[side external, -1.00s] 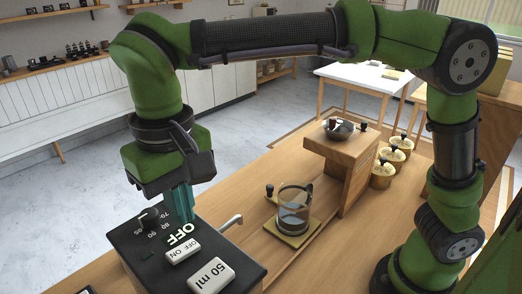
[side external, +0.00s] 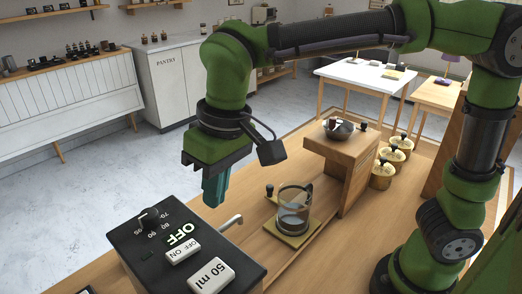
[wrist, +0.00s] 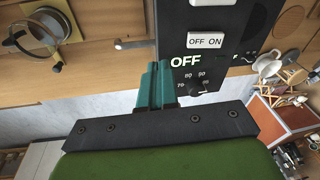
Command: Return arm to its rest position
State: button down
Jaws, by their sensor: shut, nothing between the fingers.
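My green arm reaches across the top of the side external view. My gripper (side external: 214,188), with teal fingers, points down and is shut and empty. It hangs above and behind the black control box (side external: 190,245), apart from it. The box has a dial (side external: 149,217), a lit OFF sign, an OFF/ON switch (side external: 183,251) and a 50 ml button (side external: 211,276). In the wrist view the shut fingers (wrist: 155,75) appear beside the box's OFF sign (wrist: 185,61).
A wooden stand (side external: 341,165) holds a metal bowl (side external: 338,130). The counter between box and jug is mostly clear.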

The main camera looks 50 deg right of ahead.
jog(key=s+d+f+m+t, duration=0.1)
jog(key=s+d+m+t, duration=0.1)
jog(key=d, duration=0.8)
jog(key=s+d+f+m+t, duration=0.1)
jog(key=s+d+m+t, duration=0.2)
jog(key=d, duration=0.8)
jog(key=shift+s+m+t, duration=0.3)
jog(key=shift+s+t, duration=0.3)
jog(key=shift+s, duration=0.25)
